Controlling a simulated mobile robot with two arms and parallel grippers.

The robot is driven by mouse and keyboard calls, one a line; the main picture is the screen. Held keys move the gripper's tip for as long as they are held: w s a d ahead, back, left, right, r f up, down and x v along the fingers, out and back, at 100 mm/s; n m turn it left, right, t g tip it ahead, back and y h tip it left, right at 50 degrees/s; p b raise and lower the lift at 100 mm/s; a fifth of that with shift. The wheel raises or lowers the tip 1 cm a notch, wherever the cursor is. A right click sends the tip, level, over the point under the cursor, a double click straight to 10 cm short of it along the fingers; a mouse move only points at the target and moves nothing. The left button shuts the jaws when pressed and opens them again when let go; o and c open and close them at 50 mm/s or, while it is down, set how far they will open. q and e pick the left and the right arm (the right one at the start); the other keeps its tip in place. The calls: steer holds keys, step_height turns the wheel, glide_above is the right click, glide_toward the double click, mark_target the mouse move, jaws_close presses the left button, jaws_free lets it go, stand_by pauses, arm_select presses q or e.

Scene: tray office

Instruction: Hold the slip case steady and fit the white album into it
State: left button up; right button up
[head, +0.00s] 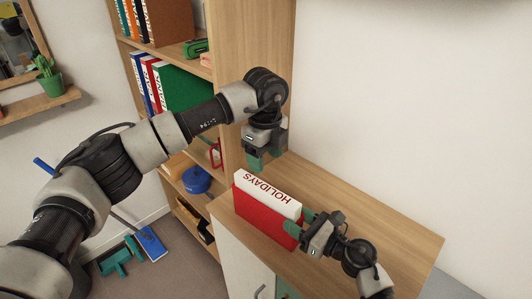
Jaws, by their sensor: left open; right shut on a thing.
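The white album (266,194), with "HOLIDAYS" in red on its spine, stands upright in the red slip case (262,220). Its white top part stands above the case's edge. The case rests on the wooden cabinet top (350,215). My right gripper (304,228) is shut on the right end of the slip case, with its green fingers at that end. My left gripper (262,160) is open above and behind the album, apart from it. Its green fingers point down. How deep the album sits inside is hidden.
A wooden shelf unit (235,35) with several binders (185,88) stands at the left behind the cabinet. A blue round tin (196,180) sits on a lower shelf. The cabinet top is clear to the right and behind the case. A blue brush (151,243) lies on the floor.

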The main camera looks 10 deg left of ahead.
steer(key=o, duration=1)
steer(key=shift+o, duration=0.2)
